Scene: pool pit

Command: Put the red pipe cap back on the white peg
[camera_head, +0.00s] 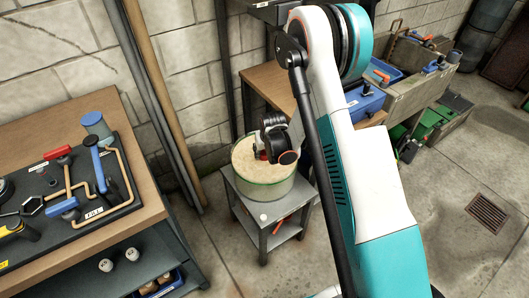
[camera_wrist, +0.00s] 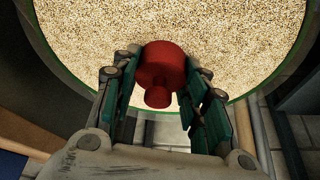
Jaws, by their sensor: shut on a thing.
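The red pipe cap (camera_wrist: 162,62) is between the fingers of my gripper (camera_wrist: 161,84) in the wrist view. It has a wide round part and a narrower stub facing the camera. My gripper (camera_head: 265,155) is shut on it, over a round tub (camera_head: 268,189) of pale grainy fill. Only a sliver of red shows there in the head view. I cannot tell whether the cap touches the fill.
The tub stands on a small grey stand (camera_head: 268,232). A wooden bench (camera_head: 150,200) at left carries a dark board of pipes and tools (camera_head: 60,195). Wooden poles lean on the wall behind. A blue box (camera_head: 364,103) stands right of my arm. The right floor is mostly clear.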

